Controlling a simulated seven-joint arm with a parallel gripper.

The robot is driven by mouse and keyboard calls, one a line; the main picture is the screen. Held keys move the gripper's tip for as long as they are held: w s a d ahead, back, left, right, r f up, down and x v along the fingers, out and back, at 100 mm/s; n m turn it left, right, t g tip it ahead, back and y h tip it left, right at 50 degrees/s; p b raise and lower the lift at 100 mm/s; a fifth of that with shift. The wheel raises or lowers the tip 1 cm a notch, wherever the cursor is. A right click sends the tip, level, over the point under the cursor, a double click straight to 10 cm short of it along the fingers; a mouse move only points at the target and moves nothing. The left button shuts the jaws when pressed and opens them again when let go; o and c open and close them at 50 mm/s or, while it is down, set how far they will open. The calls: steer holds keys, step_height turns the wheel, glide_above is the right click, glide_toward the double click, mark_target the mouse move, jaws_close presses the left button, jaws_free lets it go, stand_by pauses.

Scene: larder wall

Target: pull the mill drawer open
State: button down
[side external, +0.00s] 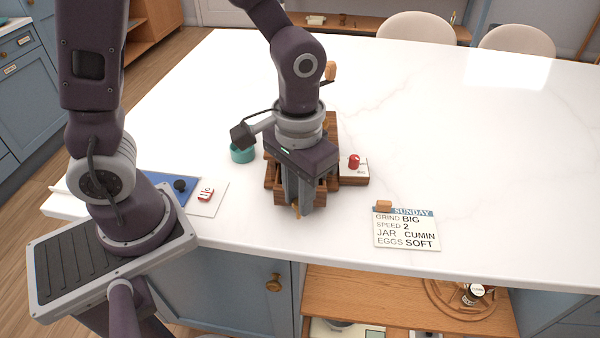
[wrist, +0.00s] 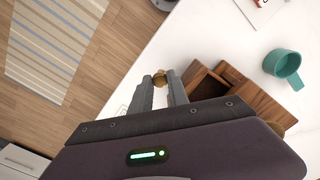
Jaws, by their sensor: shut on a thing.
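The wooden mill (side external: 331,130) stands on the white counter, largely hidden behind my gripper in the side view. Its brown body also shows in the wrist view (wrist: 252,104). The mill drawer (wrist: 204,84) sticks out of the body, with part of its hollow inside showing. A small brass-coloured knob (wrist: 159,77) is at the drawer's front. My gripper (wrist: 161,84) is shut on this knob, with a finger on each side of it. In the side view my gripper (side external: 297,204) points down at the front of the mill.
A teal cup (side external: 242,153) stands left of the mill. A red knob on a pale plate (side external: 354,163) is just right of it. A note card (side external: 406,230) lies to the right. A blue mat (side external: 165,186) and a card with a red item (side external: 206,196) lie left. The right counter is clear.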

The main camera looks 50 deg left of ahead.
steer(key=shift+s+d, duration=0.55)
steer(key=shift+d, duration=0.2)
steer(key=c, duration=1.3)
jaws_free()
step_height(320, 180, up, 7)
steer(key=shift+r, duration=0.1)
